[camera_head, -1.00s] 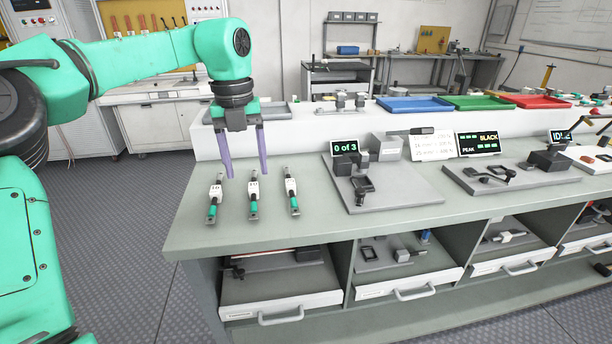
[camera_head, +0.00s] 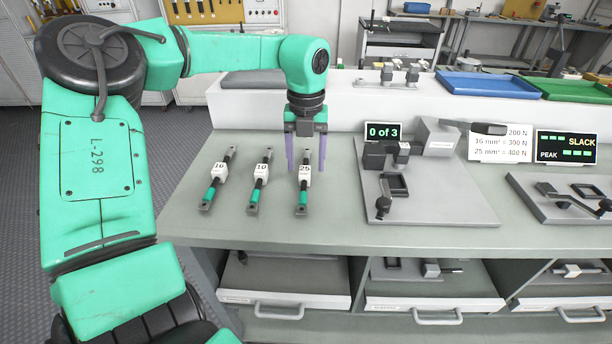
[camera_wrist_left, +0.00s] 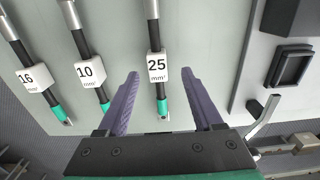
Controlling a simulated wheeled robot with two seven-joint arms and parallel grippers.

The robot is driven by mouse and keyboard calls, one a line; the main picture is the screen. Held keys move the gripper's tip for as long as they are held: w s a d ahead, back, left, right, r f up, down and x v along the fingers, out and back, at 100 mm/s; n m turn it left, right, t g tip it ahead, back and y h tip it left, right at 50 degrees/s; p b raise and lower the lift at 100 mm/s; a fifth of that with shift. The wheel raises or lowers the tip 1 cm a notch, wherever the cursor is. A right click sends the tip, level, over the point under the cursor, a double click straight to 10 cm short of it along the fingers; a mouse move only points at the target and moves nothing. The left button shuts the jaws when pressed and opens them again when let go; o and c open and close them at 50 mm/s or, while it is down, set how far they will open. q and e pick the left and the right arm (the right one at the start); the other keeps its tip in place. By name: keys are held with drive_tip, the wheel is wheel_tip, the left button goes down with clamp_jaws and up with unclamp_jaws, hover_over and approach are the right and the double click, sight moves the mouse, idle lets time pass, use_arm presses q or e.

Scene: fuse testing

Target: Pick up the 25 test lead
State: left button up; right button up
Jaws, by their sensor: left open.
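The 25 test lead (camera_head: 303,196) lies on the bench, the rightmost of three leads, with a white block marked 25, a green sleeve at its near end and a dark cable. My left gripper (camera_head: 306,166) is above it, pointing down, with its purple fingers spread and empty. In the left wrist view the 25 lead (camera_wrist_left: 157,67) runs between the open fingers of the gripper (camera_wrist_left: 161,78), touching neither as far as I can see. The 10 lead (camera_wrist_left: 90,72) and the 16 lead (camera_wrist_left: 33,78) lie to its left. My right gripper is not in view.
A grey fixture plate (camera_head: 425,205) with a lever clamp and a "0 of 3" display (camera_head: 383,132) is right of the leads. Blue (camera_head: 487,86) and green (camera_head: 570,91) trays sit on the raised back ledge. Bench around the leads is clear.

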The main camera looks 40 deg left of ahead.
sight(305, 171)
use_arm(q)
wheel_tip(305, 171, down, 3)
drive_tip(key=shift+s+a, duration=0.1)
drive_tip(key=shift+a, duration=0.05)
drive_tip(key=shift+f, duration=0.3)
clamp_jaws()
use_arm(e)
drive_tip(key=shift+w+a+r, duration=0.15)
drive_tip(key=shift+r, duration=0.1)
use_arm(q)
drive_tip(key=shift+r, duration=0.1)
